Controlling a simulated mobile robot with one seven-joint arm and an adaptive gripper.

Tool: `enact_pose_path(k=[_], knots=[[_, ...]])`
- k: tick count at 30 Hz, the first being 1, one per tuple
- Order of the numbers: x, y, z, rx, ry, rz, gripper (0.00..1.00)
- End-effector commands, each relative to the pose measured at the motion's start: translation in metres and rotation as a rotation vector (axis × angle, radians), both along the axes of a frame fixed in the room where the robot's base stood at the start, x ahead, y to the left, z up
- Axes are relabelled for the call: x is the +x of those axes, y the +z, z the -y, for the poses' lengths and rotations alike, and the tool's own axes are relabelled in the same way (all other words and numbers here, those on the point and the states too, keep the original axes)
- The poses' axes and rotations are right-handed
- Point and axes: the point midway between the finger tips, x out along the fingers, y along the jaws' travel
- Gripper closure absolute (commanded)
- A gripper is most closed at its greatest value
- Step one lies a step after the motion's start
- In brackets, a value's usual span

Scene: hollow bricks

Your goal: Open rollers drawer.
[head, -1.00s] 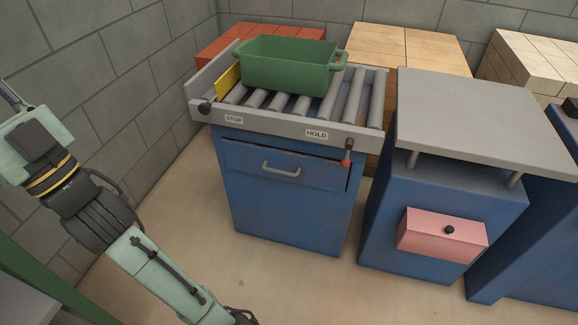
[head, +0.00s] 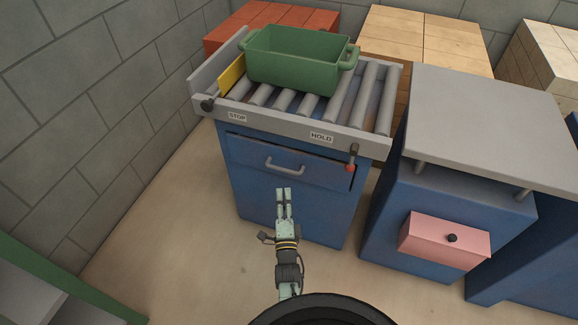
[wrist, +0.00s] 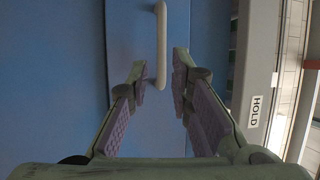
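The rollers drawer (head: 310,169) is a blue front under the roller table and appears shut. Its grey bar handle (head: 285,167) runs across it. My gripper (head: 284,190) is in front of the blue cabinet, just below the handle in the head view. In the wrist view my gripper (wrist: 161,80) is open, its two fingers apart with purple pads. The handle (wrist: 160,45) stands upright there, with its near end between or just beyond the fingertips. I cannot tell whether the fingers touch it.
A green bin (head: 297,60) sits on the rollers (head: 345,95) beside a yellow plate (head: 231,75). A red-tipped lever (head: 351,160) hangs by the drawer's right end, near the HOLD label (head: 321,137). A blue cabinet with a pink drawer (head: 444,241) stands right.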

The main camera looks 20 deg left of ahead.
Motion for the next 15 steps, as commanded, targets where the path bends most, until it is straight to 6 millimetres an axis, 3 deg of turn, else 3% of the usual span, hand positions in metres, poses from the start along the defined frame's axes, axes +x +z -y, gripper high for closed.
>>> enact_pose_path(k=[15], knots=[[0.082,0.016,-0.031,0.001,0.001,0.005,0.8]])
